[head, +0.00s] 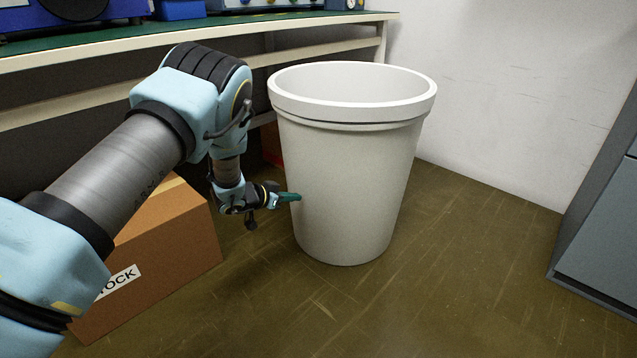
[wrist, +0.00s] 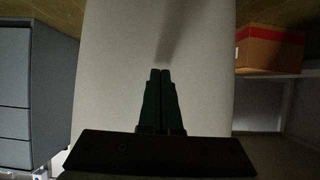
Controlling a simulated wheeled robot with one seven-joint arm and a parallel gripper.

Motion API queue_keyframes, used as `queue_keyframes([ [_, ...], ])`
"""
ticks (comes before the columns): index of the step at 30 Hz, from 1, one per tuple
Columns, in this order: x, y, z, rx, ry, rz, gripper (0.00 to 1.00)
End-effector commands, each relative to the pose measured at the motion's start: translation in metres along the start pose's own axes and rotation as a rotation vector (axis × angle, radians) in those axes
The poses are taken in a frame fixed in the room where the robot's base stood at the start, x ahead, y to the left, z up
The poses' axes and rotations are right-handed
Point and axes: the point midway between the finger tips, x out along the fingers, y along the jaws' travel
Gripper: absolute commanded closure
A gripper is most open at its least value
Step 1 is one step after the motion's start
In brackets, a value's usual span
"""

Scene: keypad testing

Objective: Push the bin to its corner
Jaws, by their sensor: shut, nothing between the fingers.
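The bin (head: 350,170) is a tall white-grey tapered bucket with a thick rim, standing upright on the floor near the wall in the head view. In the wrist view the bin's side (wrist: 110,60) fills the middle of the picture. My gripper (head: 297,197) is at the bin's left side, around mid-height, with its green fingers pointing at the wall of the bin. The fingertips (wrist: 160,72) are shut together and empty. They are at or very close to the bin's surface; I cannot tell whether they touch. The bin's inside bottom is hidden.
A cardboard box (head: 165,240) marked "STOCK" stands on the floor at left, beneath my arm. A workbench (head: 300,22) runs along the back left. A grey cabinet (head: 600,220) stands at right. The floor (head: 440,280) right and front of the bin is clear.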

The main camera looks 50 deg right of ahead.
Motion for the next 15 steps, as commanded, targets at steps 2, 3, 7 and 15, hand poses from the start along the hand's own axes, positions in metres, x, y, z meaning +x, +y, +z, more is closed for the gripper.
queue_keyframes([
  [2,0.005,0.0,-0.003,0.001,0.003,0.0,1.0],
  [3,0.008,0.0,-0.004,0.001,0.003,0.001,1.0],
  [7,0.017,0.002,-0.01,0.0,0.006,0.003,1.0],
  [15,0.033,0.003,-0.02,0.002,0.008,0.005,1.0],
])
